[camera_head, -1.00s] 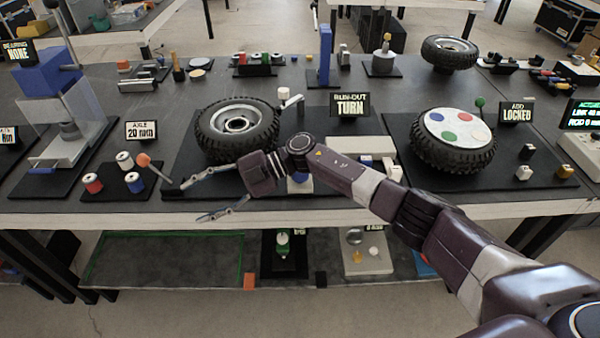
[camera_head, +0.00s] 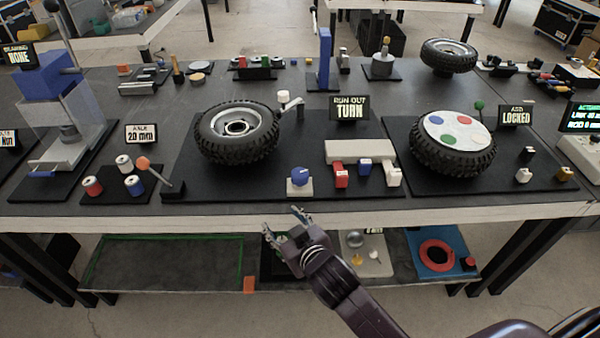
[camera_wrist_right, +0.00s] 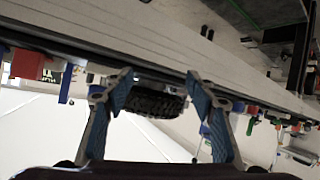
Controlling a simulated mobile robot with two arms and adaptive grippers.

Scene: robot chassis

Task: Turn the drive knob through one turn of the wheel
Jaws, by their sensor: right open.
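A blue knob (camera_head: 299,174) sits on a small white block at the front of the black run-out mat. The wheel (camera_head: 237,131), a knobby black tyre with a silver rim, lies flat behind it, to the left. A sign (camera_head: 349,107) behind reads "RUN OUT TURN". My right gripper (camera_head: 283,220) is open and empty, in front of the table edge and just below the knob in the head view. In the right wrist view my open fingers (camera_wrist_right: 158,82) have a dark tyre showing beyond them. The left gripper is not in view.
An orange-ball lever (camera_head: 143,162) stands left of the knob. To the right are a pale block (camera_head: 359,150) and red, blue and white pieces. A second wheel (camera_head: 453,142) carries a coloured disc beside a "LOCKED" sign. A lower shelf (camera_head: 160,262) runs under the table.

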